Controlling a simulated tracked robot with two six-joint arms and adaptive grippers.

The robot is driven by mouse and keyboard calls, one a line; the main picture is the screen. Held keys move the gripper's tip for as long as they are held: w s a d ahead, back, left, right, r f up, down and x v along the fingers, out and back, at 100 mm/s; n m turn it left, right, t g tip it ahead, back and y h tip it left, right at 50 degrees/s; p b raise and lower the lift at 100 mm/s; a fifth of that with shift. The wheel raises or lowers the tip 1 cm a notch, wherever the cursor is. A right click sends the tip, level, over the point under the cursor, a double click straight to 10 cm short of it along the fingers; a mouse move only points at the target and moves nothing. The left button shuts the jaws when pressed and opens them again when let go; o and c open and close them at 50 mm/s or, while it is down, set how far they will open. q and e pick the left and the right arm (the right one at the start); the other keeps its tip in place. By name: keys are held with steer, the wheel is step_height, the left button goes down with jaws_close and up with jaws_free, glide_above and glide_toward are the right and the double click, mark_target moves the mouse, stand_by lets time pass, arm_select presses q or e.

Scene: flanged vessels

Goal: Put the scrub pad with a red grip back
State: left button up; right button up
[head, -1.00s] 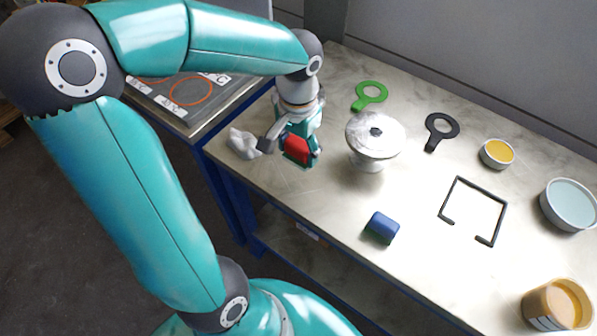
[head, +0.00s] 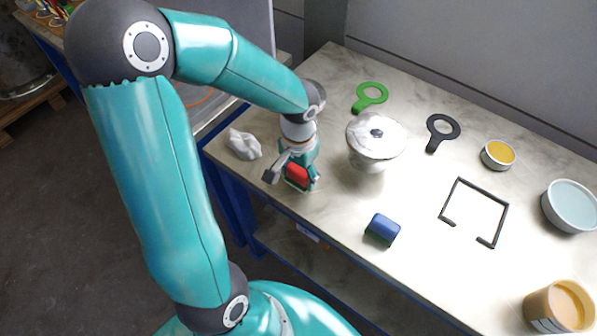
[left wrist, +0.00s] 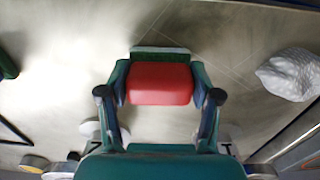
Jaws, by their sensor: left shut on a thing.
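The scrub pad with a red grip (head: 297,174) is in my left gripper (head: 299,178), at the near left part of the bench top. In the left wrist view the red grip (left wrist: 160,84) sits between the two fingers of my left gripper (left wrist: 160,93), which is shut on it. A dark green pad edge shows beyond the grip. I cannot tell whether the pad touches the bench top. A scrub pad with a blue grip (head: 383,228) stands on the bench near its front edge. My right gripper is not in view.
A white crumpled cloth (head: 244,144) lies left of my left gripper. A flanged vessel (head: 375,141) stands close on its right. Green (head: 371,95) and black (head: 442,130) ring tools, a black wire frame (head: 474,212) and several bowls lie farther right.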

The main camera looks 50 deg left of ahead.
mark_target(298, 170)
arm_select(q)
steer(key=o, duration=1.1)
steer(key=shift+f, duration=0.1)
step_height(298, 170, up, 11)
steer(key=shift+r+p, duration=0.2)
steer(key=shift+p, duration=0.15)
steer(key=shift+r, duration=0.4)
steer(key=shift+s, duration=0.1)
